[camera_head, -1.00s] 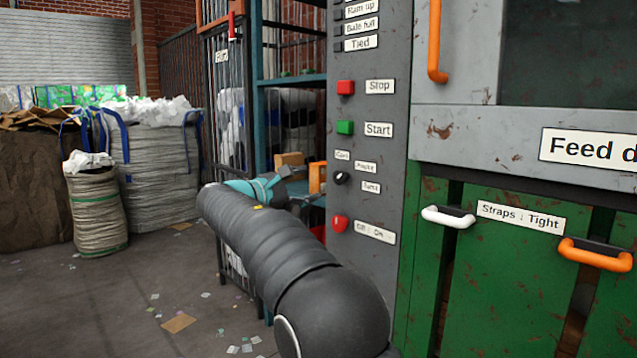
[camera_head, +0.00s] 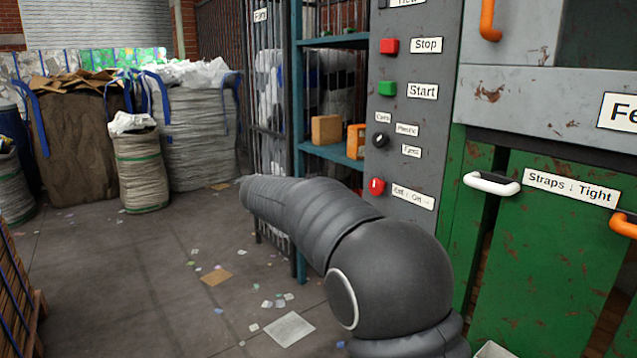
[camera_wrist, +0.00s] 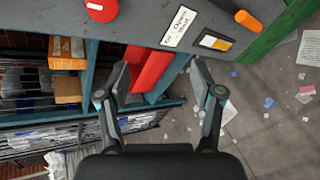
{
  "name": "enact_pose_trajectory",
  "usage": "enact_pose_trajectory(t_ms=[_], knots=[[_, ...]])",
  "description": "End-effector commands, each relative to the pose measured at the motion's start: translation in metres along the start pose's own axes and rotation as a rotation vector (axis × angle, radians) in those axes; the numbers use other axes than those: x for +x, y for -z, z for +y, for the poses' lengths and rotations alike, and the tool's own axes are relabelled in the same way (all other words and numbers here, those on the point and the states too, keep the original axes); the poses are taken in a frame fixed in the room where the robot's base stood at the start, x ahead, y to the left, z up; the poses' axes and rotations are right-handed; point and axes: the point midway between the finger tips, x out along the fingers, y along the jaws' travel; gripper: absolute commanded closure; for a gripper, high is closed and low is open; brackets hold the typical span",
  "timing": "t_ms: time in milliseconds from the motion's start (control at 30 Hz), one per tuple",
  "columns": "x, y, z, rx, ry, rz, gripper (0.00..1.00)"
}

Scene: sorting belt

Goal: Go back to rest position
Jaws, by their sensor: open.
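My gripper (camera_wrist: 160,85) shows in the wrist view with its two fingers spread apart and nothing between them. Behind the fingers are a red object beside the shelf and the floor. In the head view my dark arm reaches from the lower right toward the shelf, and the gripper at its far end is hidden.
The teal shelf (camera_head: 335,155) holds a cardboard box (camera_head: 326,129) and an orange item (camera_head: 356,141). A green machine door with a white handle (camera_head: 491,184) is at right. Full sacks (camera_head: 141,170) stand at left. The floor (camera_head: 165,265) between is open, with scattered scraps.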

Motion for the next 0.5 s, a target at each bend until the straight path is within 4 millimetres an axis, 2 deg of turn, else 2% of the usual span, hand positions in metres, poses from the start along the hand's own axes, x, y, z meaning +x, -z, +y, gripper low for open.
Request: enact_pose_trajectory(t_ms=[100, 200, 500], knots=[[-0.001, -0.024, -0.054, 0.114, 0.173, 0.068, 0.34], [-0.008, -0.047, -0.096, 0.227, 0.312, 0.108, 0.34], [-0.046, -0.124, -0.198, 0.579, 0.649, 0.156, 0.34]])
